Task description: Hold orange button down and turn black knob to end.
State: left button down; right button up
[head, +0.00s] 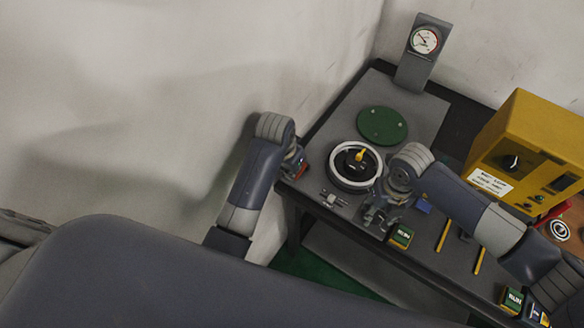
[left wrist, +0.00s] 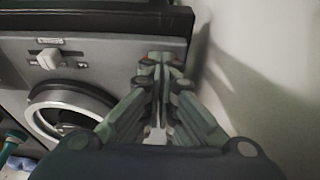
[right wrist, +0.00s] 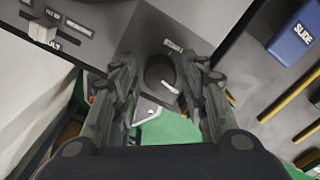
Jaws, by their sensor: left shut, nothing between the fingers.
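A black knob (right wrist: 162,78) with a pale pointer mark shows in the right wrist view on a grey panel at the table's front edge. My right gripper (right wrist: 165,65) is open, with a finger on either side of the knob; contact cannot be told. My left gripper (left wrist: 161,68) is shut and empty at the table's corner; it also shows in the head view (head: 297,163). A small orange-red spot shows beside its fingertips, but I cannot tell whether it is the orange button. The fingers hide much of that area. In the head view my right gripper (head: 382,212) covers the knob.
A white slider (left wrist: 48,58) sits on the panel between the grippers. Behind are a white-rimmed black dial (head: 354,166), a green disc (head: 382,125) and a gauge (head: 425,40). A blue SLIDE block (right wrist: 296,36) and yellow bars lie right; a yellow box (head: 530,150) stands farther right.

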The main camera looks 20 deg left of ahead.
dwell(0.3)
jog(key=n, duration=1.5)
jog(key=shift+n, duration=0.4)
jog(key=n, duration=0.4)
jog(key=c, duration=0.7)
jog(key=shift+c, duration=0.2)
